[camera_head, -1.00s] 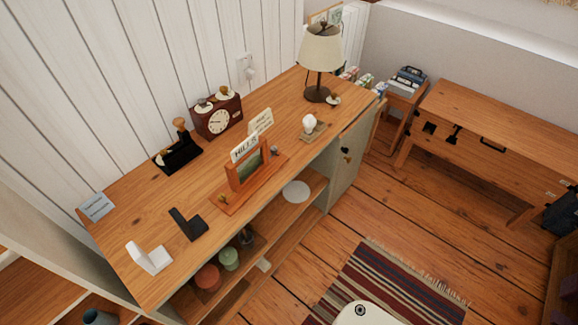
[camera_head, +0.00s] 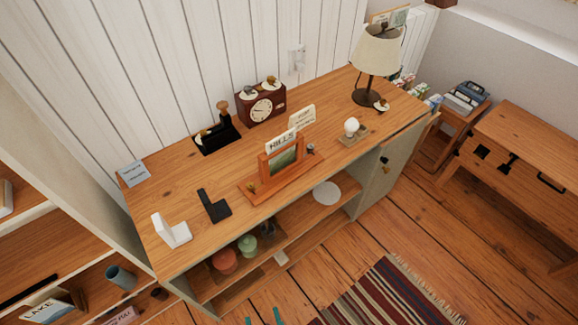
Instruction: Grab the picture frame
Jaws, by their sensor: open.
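The picture frame (camera_head: 283,158) is a small upright orange-brown wooden frame with a dark green landscape. It stands on a wooden base on the cabinet top (camera_head: 330,117), near the front edge. A pale card reading HILLS (camera_head: 281,141) shows at its top. Two teal tips, which look like my gripper (camera_head: 263,318), show at the bottom edge of the picture, apart from each other with nothing seen between them. They are well below the frame in the picture and not touching it. The rest of the gripper is out of view.
A black bookend (camera_head: 213,207) and a white bookend (camera_head: 172,232) stand left of the frame. A clock (camera_head: 262,105) is behind it. A white bulb-like item (camera_head: 351,126) and a lamp (camera_head: 376,55) are to the right. The shelf below holds jars and a white plate (camera_head: 326,192).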

